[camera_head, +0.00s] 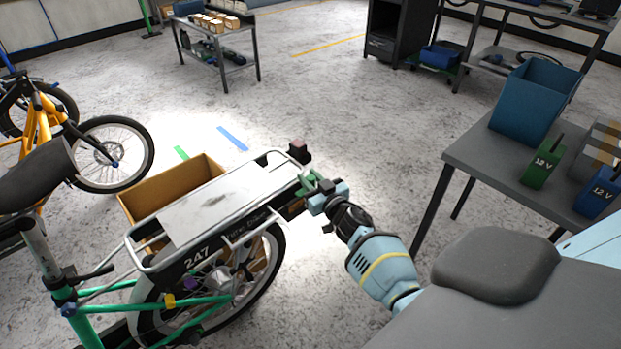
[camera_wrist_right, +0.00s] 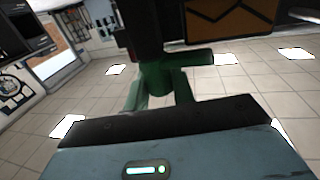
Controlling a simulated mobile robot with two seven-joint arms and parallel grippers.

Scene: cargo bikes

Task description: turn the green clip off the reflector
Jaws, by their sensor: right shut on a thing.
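The green clip (camera_head: 307,184) sits at the rear end of the cargo bike's rack (camera_head: 215,205). My right gripper (camera_head: 322,188) is at the clip and shut on it. In the right wrist view the clip (camera_wrist_right: 156,82) shows close up, in front of the gripper's dark edge. A small dark reddish block (camera_head: 298,150), which may be the reflector, stands at the rack's rear corner, just beyond the clip. Whether the clip still touches the reflector cannot be told. My left gripper is not in view.
A cardboard box (camera_head: 170,188) stands beside the rack. A grey table (camera_head: 475,160) at the right bears a blue bin (camera_head: 535,98) and green and blue 12 V batteries. An orange bike (camera_head: 45,125) stands at the left.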

